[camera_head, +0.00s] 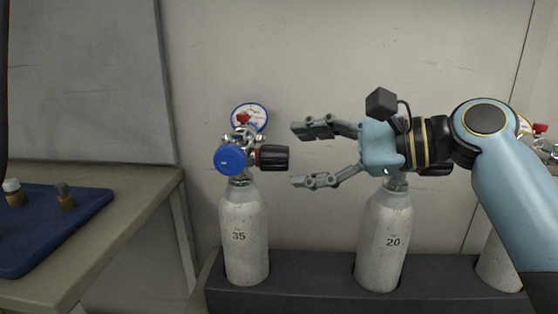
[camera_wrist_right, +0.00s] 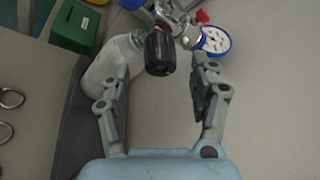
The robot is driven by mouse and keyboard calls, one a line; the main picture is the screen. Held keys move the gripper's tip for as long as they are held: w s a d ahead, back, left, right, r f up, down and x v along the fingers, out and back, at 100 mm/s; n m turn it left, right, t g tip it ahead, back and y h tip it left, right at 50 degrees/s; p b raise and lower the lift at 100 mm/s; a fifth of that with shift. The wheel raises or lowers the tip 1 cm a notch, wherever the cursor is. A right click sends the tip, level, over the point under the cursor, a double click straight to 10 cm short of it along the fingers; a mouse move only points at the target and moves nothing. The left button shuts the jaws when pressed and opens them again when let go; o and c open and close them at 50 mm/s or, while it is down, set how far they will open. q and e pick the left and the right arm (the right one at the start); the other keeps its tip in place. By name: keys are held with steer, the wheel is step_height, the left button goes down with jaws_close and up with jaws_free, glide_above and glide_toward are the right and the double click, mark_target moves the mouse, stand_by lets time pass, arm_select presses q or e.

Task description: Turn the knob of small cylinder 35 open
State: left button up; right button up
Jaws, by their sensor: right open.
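Small cylinder 35 (camera_head: 244,240) stands upright in a dark rack in the head view. Its black knob (camera_head: 273,158) sticks out to the right of the valve, beside a round blue part (camera_head: 230,159). My right gripper (camera_head: 306,156) is open, with its fingertips pointing left, just short of the knob and apart from it. In the right wrist view the knob (camera_wrist_right: 160,54) lies ahead, between the lines of the two open fingers (camera_wrist_right: 153,98). The cylinder's pale body (camera_wrist_right: 110,65) shows behind the left finger. My left gripper is not in view.
Cylinder 20 (camera_head: 385,240) stands behind my right gripper, its valve mostly hidden. A further cylinder stands at the right, partly behind my arm. The dark rack (camera_head: 315,290) holds them. A gauge (camera_head: 249,116) sits above the valve. A bench with a blue tray (camera_head: 85,206) is at left.

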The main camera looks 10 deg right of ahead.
mark_target(280, 170)
steer(key=x, duration=0.4)
steer(key=shift+b, duration=0.3)
steer(key=shift+w+a+f, duration=0.1)
steer(key=shift+w+a, duration=0.15)
steer(key=shift+a, duration=0.1)
steer(key=shift+c, duration=1.5)
steer(key=c, duration=0.8)
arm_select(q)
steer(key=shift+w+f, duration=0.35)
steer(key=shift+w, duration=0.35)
arm_select(e)
steer(key=shift+c, duration=0.2)
